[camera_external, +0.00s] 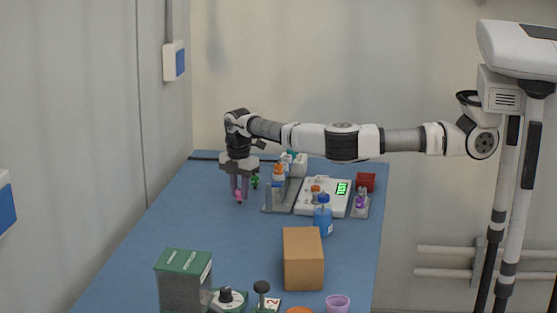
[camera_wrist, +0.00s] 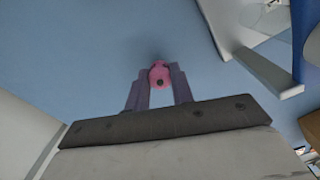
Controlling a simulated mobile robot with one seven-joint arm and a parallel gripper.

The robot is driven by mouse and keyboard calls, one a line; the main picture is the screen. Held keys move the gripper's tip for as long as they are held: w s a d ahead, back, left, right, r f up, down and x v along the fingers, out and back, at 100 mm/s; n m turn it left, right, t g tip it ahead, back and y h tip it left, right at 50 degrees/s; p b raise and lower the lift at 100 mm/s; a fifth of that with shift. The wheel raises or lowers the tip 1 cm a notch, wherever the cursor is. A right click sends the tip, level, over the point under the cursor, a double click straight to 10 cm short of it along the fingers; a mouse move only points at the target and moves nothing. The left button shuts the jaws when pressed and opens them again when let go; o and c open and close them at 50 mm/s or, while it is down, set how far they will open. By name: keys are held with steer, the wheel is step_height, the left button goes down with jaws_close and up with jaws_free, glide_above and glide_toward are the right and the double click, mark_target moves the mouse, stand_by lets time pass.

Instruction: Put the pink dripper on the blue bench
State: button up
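The pink dripper shows in the external view (camera_external: 238,196) and in the wrist view (camera_wrist: 159,73), between my fingertips. My gripper (camera_external: 240,192) points down over the far left part of the blue bench (camera_external: 190,222). In the wrist view, my gripper's fingers (camera_wrist: 159,80) close in on both sides of the dripper and appear to touch it. The bench top lies below the dripper; I cannot tell whether the dripper touches it.
A small green item (camera_external: 254,181) stands just right of my gripper. A grey rack (camera_external: 283,196), a white device with a green display (camera_external: 324,198), a blue bottle (camera_external: 323,216) and a brown box (camera_external: 303,258) lie further right and nearer. The bench's left middle is clear.

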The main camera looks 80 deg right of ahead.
mark_target(240, 190)
steer(key=o, duration=0.4)
step_height(240, 190, up, 12)
steer(key=b, duration=0.3)
steer(key=shift+r, duration=0.2)
